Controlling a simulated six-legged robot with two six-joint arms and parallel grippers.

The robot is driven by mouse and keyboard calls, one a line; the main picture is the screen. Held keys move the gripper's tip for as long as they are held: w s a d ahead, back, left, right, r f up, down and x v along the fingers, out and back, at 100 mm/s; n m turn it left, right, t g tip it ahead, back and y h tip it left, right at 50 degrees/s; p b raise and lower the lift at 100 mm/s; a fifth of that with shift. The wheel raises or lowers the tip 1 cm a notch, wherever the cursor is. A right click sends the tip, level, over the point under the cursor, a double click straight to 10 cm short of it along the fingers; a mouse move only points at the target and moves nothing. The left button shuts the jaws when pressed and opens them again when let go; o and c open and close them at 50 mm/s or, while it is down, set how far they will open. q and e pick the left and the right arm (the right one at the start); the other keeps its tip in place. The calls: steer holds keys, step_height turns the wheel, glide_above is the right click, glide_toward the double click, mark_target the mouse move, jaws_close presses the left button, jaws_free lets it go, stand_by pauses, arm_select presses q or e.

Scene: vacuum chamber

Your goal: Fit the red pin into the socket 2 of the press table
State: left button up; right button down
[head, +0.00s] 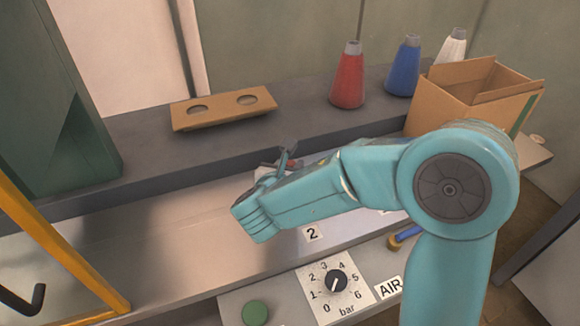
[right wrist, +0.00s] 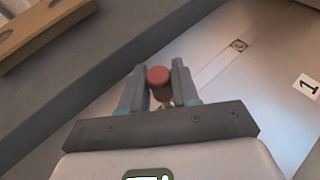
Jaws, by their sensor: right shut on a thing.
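My right gripper (head: 283,163) is above the metal press table (head: 180,235), its arm coming in from the right. In the right wrist view the gripper (right wrist: 160,82) is shut on the red pin (right wrist: 158,78), with the rounded red end showing between the fingers. In the head view the pin is mostly hidden by my gripper and arm. The label 2 (head: 313,234) lies on the table front; I cannot make out socket 2 itself. The right wrist view shows a small socket (right wrist: 239,45) near the label 1 (right wrist: 307,86). My left gripper is not in view.
A wooden block with two holes (head: 223,119) lies on the grey shelf behind. Red (head: 347,82), blue (head: 404,70) and white cones and a cardboard box (head: 460,113) stand right of it. A pressure dial (head: 336,282) and green button (head: 255,313) are in front. A yellow frame (head: 55,245) stands left.

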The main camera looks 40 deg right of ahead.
steer(key=shift+f, duration=0.15)
stand_by(0.5)
steer(key=shift+f+b, duration=2.35)
steer(key=shift+f, duration=0.05)
steer(key=shift+f+b, duration=0.3)
steer(key=c, duration=0.8)
jaws_free()
steer(key=shift+o, duration=0.2)
steer(key=p+v, duration=0.4)
steer(key=v, duration=1.1)
steer(key=shift+s+a+r, duration=0.2)
steer(key=shift+a, duration=0.05)
steer(key=shift+s+a+r, duration=0.1)
steer(key=shift+s+a, duration=0.15)
